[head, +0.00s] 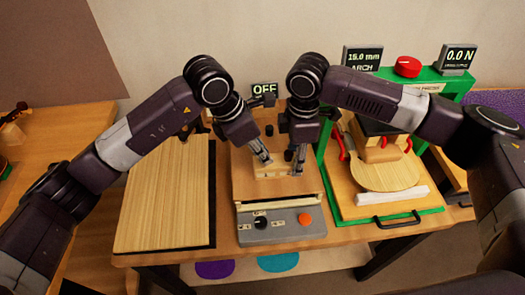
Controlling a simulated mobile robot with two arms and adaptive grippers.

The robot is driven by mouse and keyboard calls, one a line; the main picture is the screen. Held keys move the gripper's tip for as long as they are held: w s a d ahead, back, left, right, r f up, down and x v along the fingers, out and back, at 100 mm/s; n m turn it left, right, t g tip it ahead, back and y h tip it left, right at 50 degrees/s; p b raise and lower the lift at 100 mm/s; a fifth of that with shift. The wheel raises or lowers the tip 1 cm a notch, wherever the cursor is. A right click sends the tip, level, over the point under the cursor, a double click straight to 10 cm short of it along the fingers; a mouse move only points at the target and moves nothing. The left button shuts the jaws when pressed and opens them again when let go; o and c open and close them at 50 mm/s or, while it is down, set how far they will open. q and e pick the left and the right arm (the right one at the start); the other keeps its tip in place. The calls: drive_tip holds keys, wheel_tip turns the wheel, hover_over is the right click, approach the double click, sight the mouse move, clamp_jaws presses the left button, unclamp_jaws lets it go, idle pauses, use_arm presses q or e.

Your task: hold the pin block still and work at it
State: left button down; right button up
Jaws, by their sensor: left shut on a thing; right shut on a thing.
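The pin block (270,172) is a pale wooden block on the brown top of the bench machine in the middle of the head view. My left gripper (265,159) comes down at a slant onto the block's top left part. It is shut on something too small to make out. My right gripper (297,172) points down at the block's right end and is shut on the block there. The fingers hide parts of the block, and the exact contact is hard to see.
The grey machine front (282,226) has an orange button (305,218); an OFF display (264,90) stands behind. A pale wood panel (160,195) lies left. A green-framed press (435,212) stands right, with a red knob (407,67), displays and a black handle (397,221).

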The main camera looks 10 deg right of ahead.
use_arm(q)
drive_tip(key=shift+r, duration=0.75)
idle(0.8)
drive_tip(key=shift+r, duration=2)
wheel_tip(320, 180, up, 7)
use_arm(e)
drive_tip(key=o, duration=1.3)
drive_tip(key=shift+r, duration=0.1)
wheel_tip(320, 180, up, 12)
